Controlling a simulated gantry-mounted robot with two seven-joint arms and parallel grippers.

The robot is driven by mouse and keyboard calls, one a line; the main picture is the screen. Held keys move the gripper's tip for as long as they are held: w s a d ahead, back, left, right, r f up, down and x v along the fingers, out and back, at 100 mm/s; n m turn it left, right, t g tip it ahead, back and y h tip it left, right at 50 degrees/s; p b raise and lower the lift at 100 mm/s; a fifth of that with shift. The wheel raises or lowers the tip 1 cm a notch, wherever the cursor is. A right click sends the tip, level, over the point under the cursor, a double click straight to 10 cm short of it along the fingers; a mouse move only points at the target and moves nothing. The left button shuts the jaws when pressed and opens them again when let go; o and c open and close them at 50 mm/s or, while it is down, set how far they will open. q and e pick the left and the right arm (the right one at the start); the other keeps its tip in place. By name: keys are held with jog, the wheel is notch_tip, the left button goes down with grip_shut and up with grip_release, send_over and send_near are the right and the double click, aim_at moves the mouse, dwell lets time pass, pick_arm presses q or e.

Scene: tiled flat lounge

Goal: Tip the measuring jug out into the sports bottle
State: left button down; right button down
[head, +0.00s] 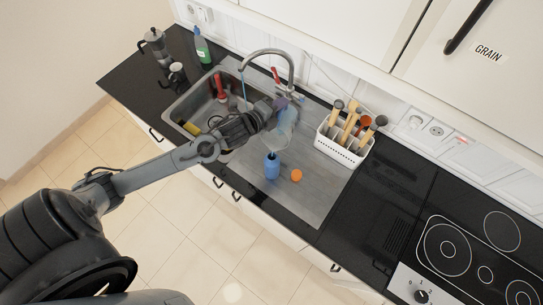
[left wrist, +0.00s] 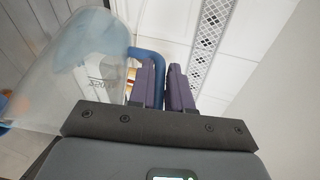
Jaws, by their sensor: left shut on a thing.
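The measuring jug (head: 284,128) is clear with a blue handle and hangs above the steel drainboard. In the left wrist view the clear jug (left wrist: 60,75) fills the left side, and its blue handle (left wrist: 146,56) runs to the purple fingers. My left gripper (head: 280,103) is shut on the handle; the left wrist view shows its fingers (left wrist: 166,82) close together. The jug looks tilted, and I cannot tell what is in it. The blue sports bottle (head: 272,167) stands upright on the drainboard, just below the jug in the picture, with its top showing. My right gripper is out of view.
A small orange round thing (head: 296,175) lies right of the bottle. A white rack of wooden-handled utensils (head: 343,147) stands further right. The tap (head: 268,53) arches over the sink behind my gripper. A green bottle (head: 202,46) and moka pot (head: 155,44) stand at far left.

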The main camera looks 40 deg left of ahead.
pick_arm(q)
jog(key=shift+s+d+r+b, duration=0.15)
jog(key=shift+s+b, duration=0.15)
jog(key=shift+b, duration=0.3)
